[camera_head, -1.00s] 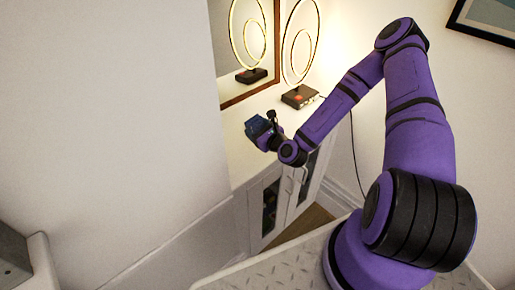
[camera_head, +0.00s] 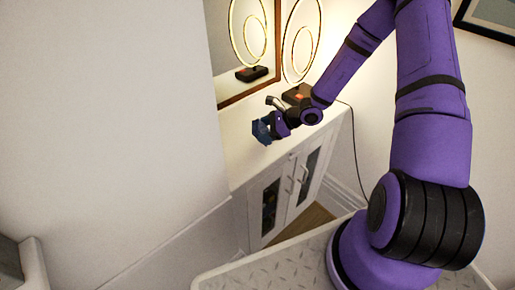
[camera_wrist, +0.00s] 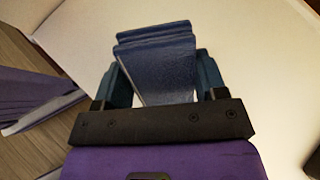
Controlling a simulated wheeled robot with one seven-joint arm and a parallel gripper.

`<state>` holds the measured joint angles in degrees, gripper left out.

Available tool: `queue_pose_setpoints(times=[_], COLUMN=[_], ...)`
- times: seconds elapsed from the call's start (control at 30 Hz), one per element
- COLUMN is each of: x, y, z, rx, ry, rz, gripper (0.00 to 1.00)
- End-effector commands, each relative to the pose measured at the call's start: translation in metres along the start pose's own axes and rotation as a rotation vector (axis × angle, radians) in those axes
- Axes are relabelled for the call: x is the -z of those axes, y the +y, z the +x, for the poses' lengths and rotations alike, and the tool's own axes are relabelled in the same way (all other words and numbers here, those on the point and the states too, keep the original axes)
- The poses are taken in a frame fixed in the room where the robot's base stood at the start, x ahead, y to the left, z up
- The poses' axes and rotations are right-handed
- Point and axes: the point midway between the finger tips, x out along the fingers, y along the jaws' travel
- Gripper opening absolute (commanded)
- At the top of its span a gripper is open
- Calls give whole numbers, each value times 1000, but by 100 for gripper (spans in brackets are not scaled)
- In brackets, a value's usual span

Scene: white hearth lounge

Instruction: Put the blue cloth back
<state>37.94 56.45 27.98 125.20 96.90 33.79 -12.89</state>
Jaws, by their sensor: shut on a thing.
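The blue cloth (camera_head: 261,131) is dark blue and folded in layers. It is at the end of my gripper (camera_head: 272,127), over the white cabinet top. In the wrist view the cloth (camera_wrist: 160,62) sits between the two fingers of my gripper (camera_wrist: 163,84), which is shut on it. The cloth's layered far edge points away from the gripper. I cannot tell whether the cloth touches the cabinet top.
The white cabinet (camera_head: 240,165) has glass-paned doors with handles. A ring lamp (camera_head: 300,45) stands on it at the back, its base partly behind my arm. A wood-framed mirror (camera_head: 243,50) is on the wall behind. The cabinet top left of the cloth is clear.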

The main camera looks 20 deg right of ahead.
Motion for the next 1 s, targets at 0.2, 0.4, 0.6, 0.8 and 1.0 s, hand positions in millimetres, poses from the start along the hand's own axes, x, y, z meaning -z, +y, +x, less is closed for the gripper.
queue_pose_setpoints(times=[0.2,0.4,0.6,0.8,1.0], x=[3,7,10,12,13], y=[-1,-2,1,8,18], z=[-5,-11,-17,-21,-22], rx=[-94,-180,-288,-364,-418], ry=[48,98,170,235,299], rz=[-62,-122,-210,-279,-339], gripper=[38,38,38,38,38])
